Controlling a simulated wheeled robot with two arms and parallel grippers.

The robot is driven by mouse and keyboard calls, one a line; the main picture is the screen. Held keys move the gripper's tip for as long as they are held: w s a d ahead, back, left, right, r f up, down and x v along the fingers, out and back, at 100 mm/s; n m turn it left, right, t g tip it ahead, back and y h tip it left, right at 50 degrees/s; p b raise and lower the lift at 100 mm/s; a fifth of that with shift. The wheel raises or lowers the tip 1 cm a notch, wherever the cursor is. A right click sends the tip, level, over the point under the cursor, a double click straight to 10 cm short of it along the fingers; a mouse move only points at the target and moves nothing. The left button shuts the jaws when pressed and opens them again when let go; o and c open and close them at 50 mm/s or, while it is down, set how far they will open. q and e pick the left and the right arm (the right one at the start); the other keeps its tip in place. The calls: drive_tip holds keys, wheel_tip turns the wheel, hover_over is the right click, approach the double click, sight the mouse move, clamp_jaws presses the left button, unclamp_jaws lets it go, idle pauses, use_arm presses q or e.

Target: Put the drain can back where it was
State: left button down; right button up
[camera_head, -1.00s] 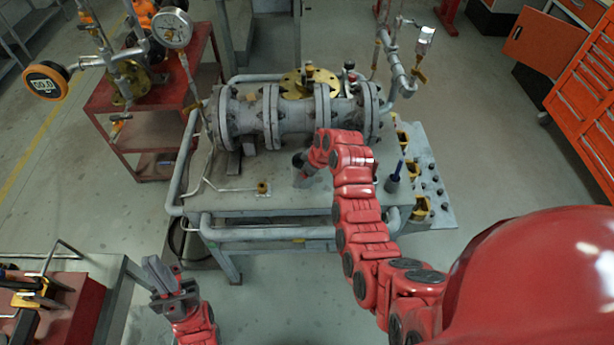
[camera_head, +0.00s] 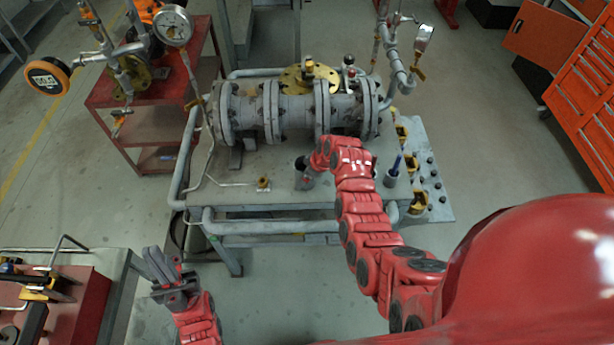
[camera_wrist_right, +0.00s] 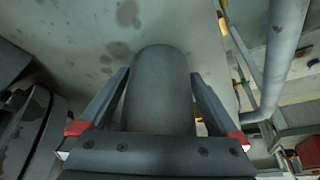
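The drain can is a plain grey cylinder (camera_wrist_right: 160,90) between the two fingers of my right gripper (camera_wrist_right: 161,75) in the right wrist view. In the head view a dark grey can (camera_head: 303,172) shows at the end of my right arm, over the left-middle of the grey bench top (camera_head: 235,180). Any gap beneath it cannot be made out. My left gripper (camera_head: 160,265) is empty, away from the bench at lower left; its finger gap is unclear.
A flanged pipe with a valve (camera_head: 295,110) lies along the back of the bench. A small holder with a blue-handled item (camera_head: 393,175) stands right of my right arm. A small brass fitting (camera_head: 263,183) is at left. A red cart (camera_head: 150,125) stands behind left.

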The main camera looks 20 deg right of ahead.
drive_tip(key=shift+r, duration=0.2)
drive_tip(key=shift+s+d+r+b, duration=0.15)
drive_tip(key=shift+r+b, duration=0.15)
drive_tip(key=shift+r, duration=0.2)
drive_tip(key=v, duration=1.1)
drive_tip(key=shift+f, duration=0.15)
